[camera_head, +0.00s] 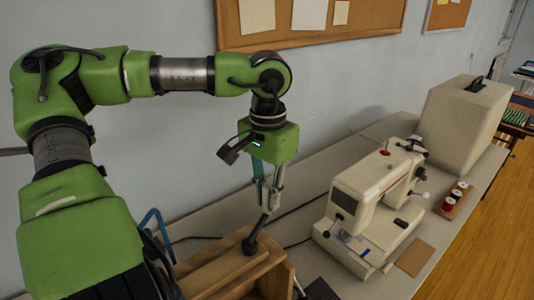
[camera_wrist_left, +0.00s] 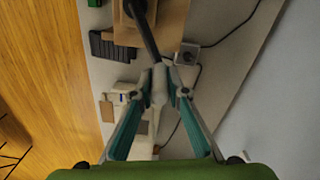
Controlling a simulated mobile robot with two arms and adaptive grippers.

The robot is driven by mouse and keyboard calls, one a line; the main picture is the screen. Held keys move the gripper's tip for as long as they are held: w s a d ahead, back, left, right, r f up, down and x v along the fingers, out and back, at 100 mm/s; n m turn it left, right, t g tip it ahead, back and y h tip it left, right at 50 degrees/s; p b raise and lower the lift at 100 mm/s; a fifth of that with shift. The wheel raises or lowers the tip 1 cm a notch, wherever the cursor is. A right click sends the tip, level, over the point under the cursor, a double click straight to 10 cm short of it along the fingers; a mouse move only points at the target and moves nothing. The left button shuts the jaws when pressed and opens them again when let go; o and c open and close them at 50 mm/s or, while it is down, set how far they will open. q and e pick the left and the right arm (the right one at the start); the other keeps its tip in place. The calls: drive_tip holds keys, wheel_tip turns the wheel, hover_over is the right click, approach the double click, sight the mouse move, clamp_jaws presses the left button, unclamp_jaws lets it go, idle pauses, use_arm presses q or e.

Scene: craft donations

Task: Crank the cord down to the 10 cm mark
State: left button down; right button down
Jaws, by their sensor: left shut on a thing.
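A dark crank (camera_head: 255,234) rises at a slant from a wooden frame (camera_head: 222,268) at the bottom centre of the head view. My left gripper (camera_head: 269,206) hangs down above the frame with its fingers shut on the upper end of the crank. In the left wrist view the crank (camera_wrist_left: 147,40) runs from the wooden frame (camera_wrist_left: 177,22) to the closed fingertips of my left gripper (camera_wrist_left: 158,78). I cannot make out the cord or the 10 cm mark in either view. My right gripper is not in view.
A cream sewing machine (camera_head: 368,200) stands right of the frame, with a beige case (camera_head: 463,115) behind it. A tray of thread spools (camera_head: 446,208) and a brown card (camera_head: 415,257) lie near the table's right edge. A ribbed black thing (camera_wrist_left: 112,48) lies beside the frame.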

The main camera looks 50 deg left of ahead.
use_arm(q)
drive_tip(key=shift+s+f, duration=0.2)
drive_tip(key=c, duration=2)
unclamp_jaws()
drive_tip(key=shift+d, duration=0.1)
drive_tip(key=shift+o, duration=0.2)
drive_tip(key=shift+r, duration=0.15)
wheel_tip(320, 180, up, 12)
